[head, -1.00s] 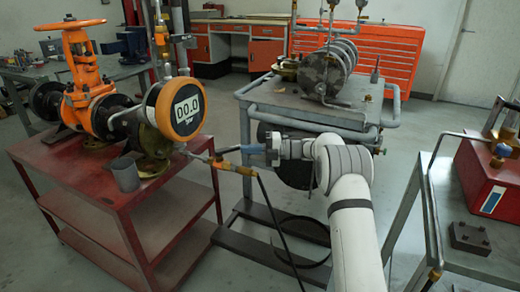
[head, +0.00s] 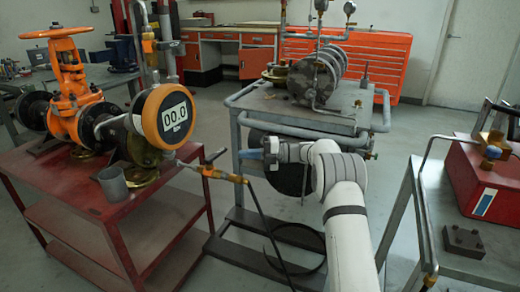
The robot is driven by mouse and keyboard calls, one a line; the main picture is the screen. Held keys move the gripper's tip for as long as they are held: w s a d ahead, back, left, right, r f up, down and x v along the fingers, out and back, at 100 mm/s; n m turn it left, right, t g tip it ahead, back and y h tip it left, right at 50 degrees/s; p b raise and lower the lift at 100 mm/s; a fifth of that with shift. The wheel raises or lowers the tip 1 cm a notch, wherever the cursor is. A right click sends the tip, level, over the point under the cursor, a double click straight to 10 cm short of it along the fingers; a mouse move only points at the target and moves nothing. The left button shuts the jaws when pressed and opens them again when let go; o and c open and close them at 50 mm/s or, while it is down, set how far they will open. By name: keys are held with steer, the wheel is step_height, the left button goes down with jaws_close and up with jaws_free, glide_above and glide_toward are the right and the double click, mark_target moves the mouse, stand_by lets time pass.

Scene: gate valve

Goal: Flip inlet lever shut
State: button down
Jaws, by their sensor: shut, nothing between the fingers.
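The inlet lever (head: 215,156) is a small dark handle above the brass inlet valve (head: 208,171), on the pipe right of the red cart. It slants up and to the right; its exact angle is hard to tell at this size. My gripper (head: 250,154) has blue fingertips, points left and is shut and empty. It is right of the lever, with a visible gap in the picture. The depth between them cannot be told. The round gauge (head: 175,116) reads 00.0. The orange gate valve (head: 75,85) stands on the red cart (head: 95,205).
A black hose (head: 262,212) hangs from the brass fitting beneath my gripper. A grey cart (head: 330,117) with a coiled pump assembly stands behind my arm. A red box (head: 485,180) sits on a bench at right.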

steer(key=w+d+p, duration=0.1)
steer(key=w+d, duration=0.4)
steer(key=shift+d+p, duration=0.35)
steer(key=shift+d, duration=0.05)
steer(key=shift+w, duration=0.1)
